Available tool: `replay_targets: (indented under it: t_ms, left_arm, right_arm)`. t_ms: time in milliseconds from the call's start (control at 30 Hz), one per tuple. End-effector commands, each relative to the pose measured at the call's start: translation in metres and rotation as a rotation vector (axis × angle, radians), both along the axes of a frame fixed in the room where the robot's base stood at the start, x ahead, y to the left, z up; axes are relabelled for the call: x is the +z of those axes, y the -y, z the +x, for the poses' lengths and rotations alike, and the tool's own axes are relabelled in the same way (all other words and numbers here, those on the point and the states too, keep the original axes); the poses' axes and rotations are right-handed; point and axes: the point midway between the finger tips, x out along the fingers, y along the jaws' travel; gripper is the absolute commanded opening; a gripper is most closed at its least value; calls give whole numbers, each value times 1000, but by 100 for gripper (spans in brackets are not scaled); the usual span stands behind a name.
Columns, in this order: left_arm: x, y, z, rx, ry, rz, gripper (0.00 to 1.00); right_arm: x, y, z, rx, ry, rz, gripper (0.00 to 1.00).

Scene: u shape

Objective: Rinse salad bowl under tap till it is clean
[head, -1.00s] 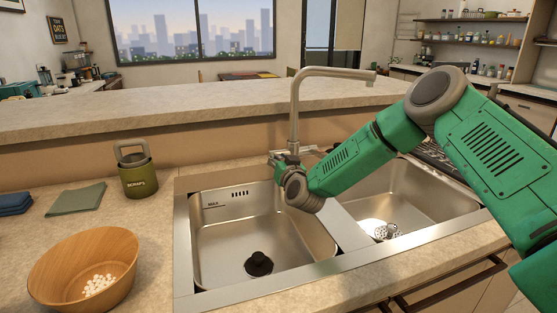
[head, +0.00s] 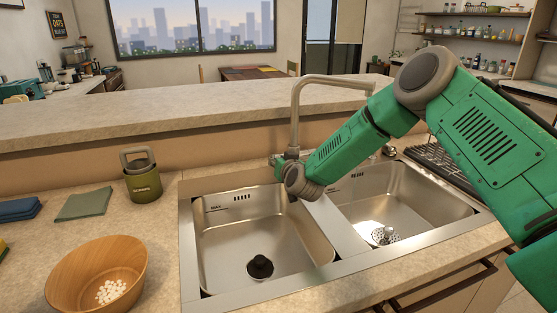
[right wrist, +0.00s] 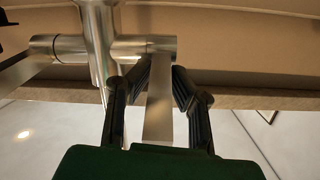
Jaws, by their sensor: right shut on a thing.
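The wooden salad bowl (head: 75,280) stands upright on the counter at the lower left, with several small white pieces (head: 112,291) in it. In the right wrist view, my right gripper (right wrist: 158,72) is shut on the tap's flat metal lever (right wrist: 158,108), beside the tap body (right wrist: 98,45). In the head view this gripper is mostly hidden behind its own wrist. I see no water running. My left gripper is not in view.
The left basin (head: 225,235) has a black drain piece (head: 260,267); the right basin (head: 430,205) has a metal strainer (head: 384,236).

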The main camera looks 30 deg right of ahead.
Motion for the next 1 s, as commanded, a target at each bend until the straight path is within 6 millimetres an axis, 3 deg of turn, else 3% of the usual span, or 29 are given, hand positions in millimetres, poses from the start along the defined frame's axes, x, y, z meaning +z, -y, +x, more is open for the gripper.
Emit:
replay_targets:
  t_ms: [67, 100, 133, 567, 1000]
  left_arm:
    - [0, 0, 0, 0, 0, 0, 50]
    - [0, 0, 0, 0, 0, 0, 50]
    - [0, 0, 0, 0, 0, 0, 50]
    - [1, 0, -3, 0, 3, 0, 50]
    - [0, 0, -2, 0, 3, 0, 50]
  right_arm:
    - [0, 1, 0, -2, 0, 1, 0]
    - [0, 1, 0, -2, 0, 1, 31]
    - [0, 1, 0, -2, 0, 1, 37]
    - [1, -2, -7, 0, -1, 0, 37]
    - [17, -23, -86, 0, -1, 2, 37]
